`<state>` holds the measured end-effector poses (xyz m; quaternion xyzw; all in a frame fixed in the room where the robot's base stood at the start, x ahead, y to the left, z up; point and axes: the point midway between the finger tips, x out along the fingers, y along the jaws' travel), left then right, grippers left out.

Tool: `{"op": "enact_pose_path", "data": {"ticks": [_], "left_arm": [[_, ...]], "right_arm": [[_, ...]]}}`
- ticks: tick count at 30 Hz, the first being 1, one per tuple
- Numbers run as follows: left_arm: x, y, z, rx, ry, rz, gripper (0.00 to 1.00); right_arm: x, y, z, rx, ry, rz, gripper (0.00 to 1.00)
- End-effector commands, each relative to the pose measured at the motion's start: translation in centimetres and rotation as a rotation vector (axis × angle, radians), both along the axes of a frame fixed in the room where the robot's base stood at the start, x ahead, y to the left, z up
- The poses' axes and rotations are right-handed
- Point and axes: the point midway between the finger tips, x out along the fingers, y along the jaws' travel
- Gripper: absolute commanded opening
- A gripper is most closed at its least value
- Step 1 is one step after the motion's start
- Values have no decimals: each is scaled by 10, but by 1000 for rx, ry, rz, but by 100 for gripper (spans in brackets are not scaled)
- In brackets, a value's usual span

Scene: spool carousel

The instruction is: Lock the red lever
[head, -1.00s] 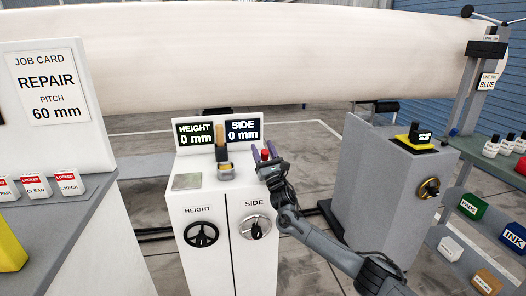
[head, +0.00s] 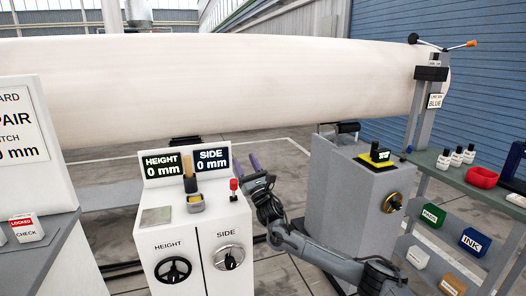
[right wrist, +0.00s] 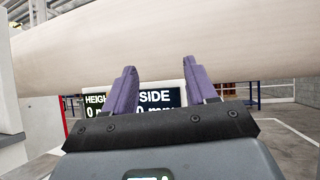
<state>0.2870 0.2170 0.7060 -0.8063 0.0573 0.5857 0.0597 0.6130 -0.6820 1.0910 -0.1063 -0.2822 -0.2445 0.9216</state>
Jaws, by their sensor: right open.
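A small upright lever with a red knob (head: 233,185) stands at the right rear of the white console (head: 187,226). Neither lever shows in the right wrist view. My left gripper is out of view.
The console has HEIGHT and SIDE displays (head: 187,164) and two handwheels (head: 173,270) on its front. Green shelves (head: 470,184) with bottles and boxes are farther right. A job card board (head: 20,135) stands left.

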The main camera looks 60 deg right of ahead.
Motion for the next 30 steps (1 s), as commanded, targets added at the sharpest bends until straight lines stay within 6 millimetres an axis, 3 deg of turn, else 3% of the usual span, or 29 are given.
{"op": "enact_pose_path", "data": {"ticks": [6, 12, 30], "left_arm": [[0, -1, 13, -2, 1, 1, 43], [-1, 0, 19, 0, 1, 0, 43], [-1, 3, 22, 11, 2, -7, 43]], "right_arm": [[-31, -8, 19, -3, 6, -1, 57], [-49, -13, 30, -1, 4, -1, 57], [-63, -15, 38, 1, 0, 1, 57]]}}
